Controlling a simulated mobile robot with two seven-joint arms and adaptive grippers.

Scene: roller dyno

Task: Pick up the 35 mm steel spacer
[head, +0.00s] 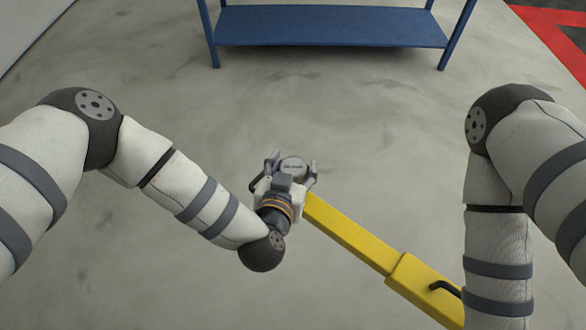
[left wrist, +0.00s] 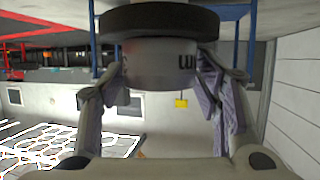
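The steel spacer (head: 293,165) is a short, grey, round piece with small lettering on its top, near the middle of the head view. In the left wrist view the spacer (left wrist: 160,65) shows from the side, with dark lettering, against a wider black disc (left wrist: 160,20). That view looks upside down, so the disc lies under the spacer. My left gripper (head: 294,166) has one finger on each side of the spacer. In the left wrist view both fingertips meet its edges with no clear gap. Whether the spacer rests on the disc's support is hidden. My right gripper is out of view.
A yellow bar (head: 350,235) runs from beside the left gripper to the lower right, with a black handle (head: 446,288). A blue bench (head: 330,27) stands at the back. Red floor marking (head: 555,35) lies at the upper right. The grey floor between is clear.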

